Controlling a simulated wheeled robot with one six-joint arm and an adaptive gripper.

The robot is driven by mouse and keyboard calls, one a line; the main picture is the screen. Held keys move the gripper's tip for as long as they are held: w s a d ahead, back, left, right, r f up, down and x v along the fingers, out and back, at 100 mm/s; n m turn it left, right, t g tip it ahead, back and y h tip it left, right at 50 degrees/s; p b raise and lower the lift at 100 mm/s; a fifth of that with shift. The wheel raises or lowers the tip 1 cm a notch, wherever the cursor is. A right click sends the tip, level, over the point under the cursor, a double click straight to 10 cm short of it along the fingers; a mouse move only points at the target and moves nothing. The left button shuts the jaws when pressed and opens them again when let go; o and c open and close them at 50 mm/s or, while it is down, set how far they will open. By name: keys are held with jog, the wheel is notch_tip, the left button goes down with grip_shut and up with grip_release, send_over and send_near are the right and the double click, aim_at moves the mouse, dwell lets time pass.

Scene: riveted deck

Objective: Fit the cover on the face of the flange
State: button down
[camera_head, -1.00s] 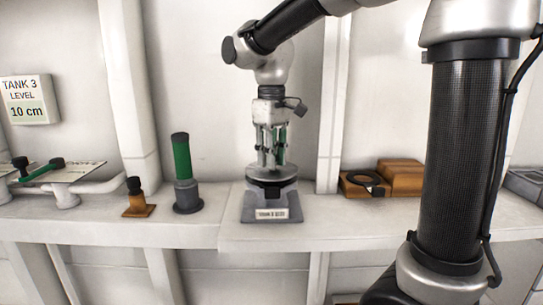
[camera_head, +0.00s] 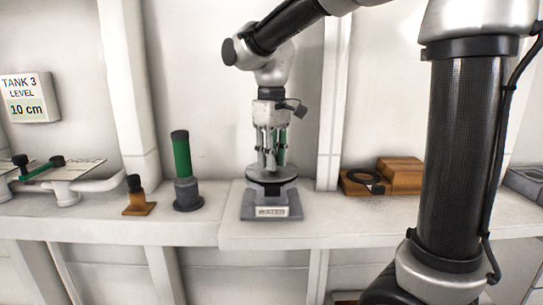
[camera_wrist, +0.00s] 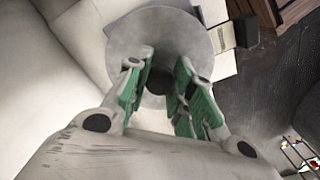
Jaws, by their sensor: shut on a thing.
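The cover (camera_head: 256,174) is a grey disc with a dark knob (camera_wrist: 160,80). It lies roughly level at the top of the flange stand (camera_head: 271,198), a dark round piece on a grey base with a name plate. My gripper (camera_head: 271,166) points down from above, with its green-padded fingers shut on the knob. In the wrist view the cover (camera_wrist: 135,32) shows beyond my gripper (camera_wrist: 161,82) and hides most of the flange face. I cannot tell whether the cover touches the flange all round.
A green cylinder on a grey foot (camera_head: 182,160) and a brown block with a black knob (camera_head: 137,197) stand to the left. A wooden block with a black ring (camera_head: 364,181) lies to the right. The bench front (camera_head: 370,240) is clear.

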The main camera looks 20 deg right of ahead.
jog(key=shift+f, duration=0.2)
dwell(0.4)
jog(key=c, duration=1.2)
grip_release()
jog(key=shift+o, duration=0.2)
notch_tip(320, 180, up, 12)
